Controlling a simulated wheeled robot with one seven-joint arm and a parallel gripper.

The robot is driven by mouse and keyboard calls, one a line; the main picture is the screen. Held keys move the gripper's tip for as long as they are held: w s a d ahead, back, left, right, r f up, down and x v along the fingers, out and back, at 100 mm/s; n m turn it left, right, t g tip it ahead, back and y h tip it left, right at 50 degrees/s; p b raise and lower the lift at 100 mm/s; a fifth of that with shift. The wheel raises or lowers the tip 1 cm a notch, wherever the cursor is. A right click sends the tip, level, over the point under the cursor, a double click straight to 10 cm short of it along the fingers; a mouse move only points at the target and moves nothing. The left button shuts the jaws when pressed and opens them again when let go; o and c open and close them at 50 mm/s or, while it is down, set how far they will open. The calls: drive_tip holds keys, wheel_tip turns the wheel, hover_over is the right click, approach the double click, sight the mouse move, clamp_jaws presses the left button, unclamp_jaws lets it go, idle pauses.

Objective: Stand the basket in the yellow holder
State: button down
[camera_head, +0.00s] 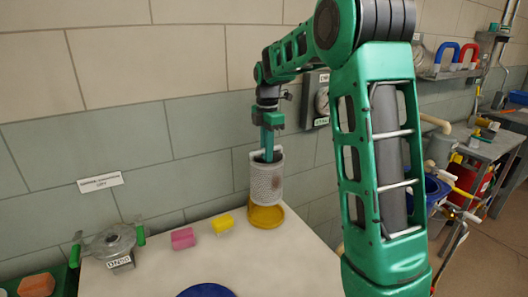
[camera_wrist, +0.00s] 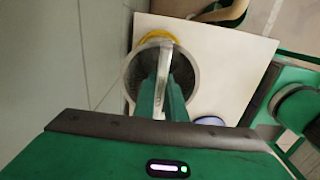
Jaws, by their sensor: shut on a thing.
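The basket (camera_head: 267,184) is a grey mesh cylinder, upright, with a pale handle across its open top. My gripper (camera_head: 268,150) is shut on this handle from above. In the wrist view, the fingers (camera_wrist: 160,100) grip the handle bar (camera_wrist: 162,75) over the round basket mouth (camera_wrist: 133,76). The yellow holder (camera_head: 266,217) is a round cup on the pale table. The basket's lower end overlaps the holder in the head view; I cannot tell whether it is inside or just above. In the wrist view, a yellow crescent of the holder (camera_wrist: 153,36) shows past the basket's rim.
A yellow block (camera_head: 223,223) and a pink block (camera_head: 183,238) lie left of the holder. A metal valve part (camera_head: 110,243) stands further left, and a blue round thing (camera_head: 206,291) is at the front. The tiled wall (camera_head: 200,155) is close behind.

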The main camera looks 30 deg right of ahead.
drive_tip(key=shift+f, duration=1.75)
drive_tip(key=shift+f, duration=2.45)
idle(1.6)
drive_tip(key=c, duration=1.3)
unclamp_jaws()
drive_tip(key=shift+c, duration=0.2)
wheel_tip(320, 180, up, 7)
